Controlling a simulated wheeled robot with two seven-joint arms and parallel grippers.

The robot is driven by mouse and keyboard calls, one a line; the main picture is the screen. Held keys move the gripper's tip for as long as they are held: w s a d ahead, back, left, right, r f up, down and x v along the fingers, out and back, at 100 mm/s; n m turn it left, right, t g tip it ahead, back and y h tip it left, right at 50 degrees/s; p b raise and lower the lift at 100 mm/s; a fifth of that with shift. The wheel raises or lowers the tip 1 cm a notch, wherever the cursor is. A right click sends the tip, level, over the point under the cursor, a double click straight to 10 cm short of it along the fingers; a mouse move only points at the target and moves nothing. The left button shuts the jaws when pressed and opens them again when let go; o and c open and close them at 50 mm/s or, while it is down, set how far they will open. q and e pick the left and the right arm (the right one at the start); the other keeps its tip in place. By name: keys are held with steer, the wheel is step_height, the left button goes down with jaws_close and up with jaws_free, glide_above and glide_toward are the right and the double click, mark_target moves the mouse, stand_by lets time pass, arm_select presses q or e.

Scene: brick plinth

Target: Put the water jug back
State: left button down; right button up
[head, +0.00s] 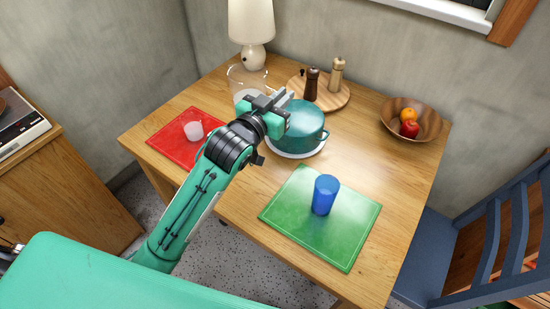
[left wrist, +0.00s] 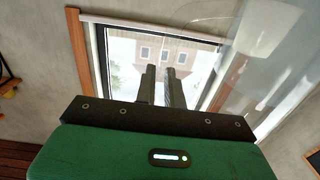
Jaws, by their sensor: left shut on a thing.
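The water jug (head: 247,80) is a clear, see-through vessel at the back left of the wooden table, beside the lamp. My left gripper (head: 281,98) is at the jug's right side, shut on it; the exact grip is partly hidden by the gripper body. In the left wrist view the two fingers (left wrist: 162,86) point ahead close together, and the jug's clear wall (left wrist: 238,68) fills the right side. I cannot tell whether the jug's base touches the table. My right gripper is not in view.
A teal pot (head: 308,134) stands on a white trivet just right of the gripper. A round board (head: 337,97) with two mills is behind. A red mat (head: 165,140) holds a whitish cup (head: 194,131); a green mat (head: 300,236) holds a blue cup (head: 325,195). A lamp (head: 251,24) and fruit bowl (head: 426,118) stand behind.

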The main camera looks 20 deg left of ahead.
arm_select(q)
step_height(320, 180, down, 18)
steer(key=shift+r, duration=0.25)
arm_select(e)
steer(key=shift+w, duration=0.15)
arm_select(q)
steer(key=c, duration=1.9)
jaws_free()
steer(key=shift+f, duration=0.3)
steer(key=shift+c, duration=0.2)
steer(key=o, duration=0.4)
steer(key=shift+o, duration=0.2)
steer(key=shift+r, duration=0.15)
